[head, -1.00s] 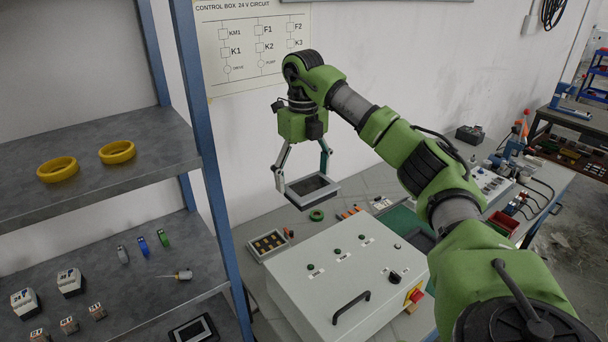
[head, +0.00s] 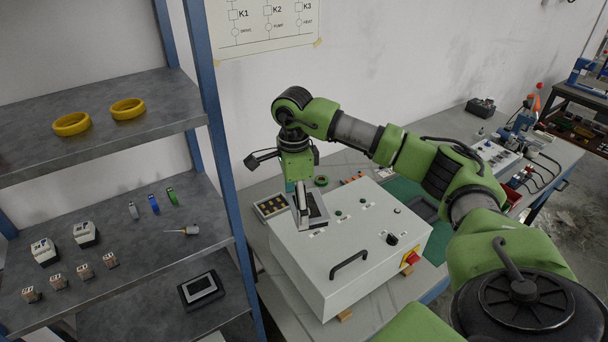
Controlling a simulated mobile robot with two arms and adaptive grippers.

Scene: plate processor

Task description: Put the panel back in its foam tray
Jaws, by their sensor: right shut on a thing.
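The panel (head: 317,206), a light-framed plate with a dark face, is in my right gripper (head: 302,207). The gripper is shut on it and points down. In the picture the panel lies over the back left part of the grey control box (head: 352,262); I cannot tell the gap between them. On the lower shelf at bottom left is a black tray (head: 187,301) with a light-framed, dark-faced unit in it. A dark rectangular piece (head: 424,206) lies by the green mat (head: 403,190); I cannot tell if it is a foam tray. My left gripper is out of view.
The control box has a black handle (head: 348,264), knobs and a red switch (head: 411,257). A blue shelf post (head: 222,160) stands left of the bench.

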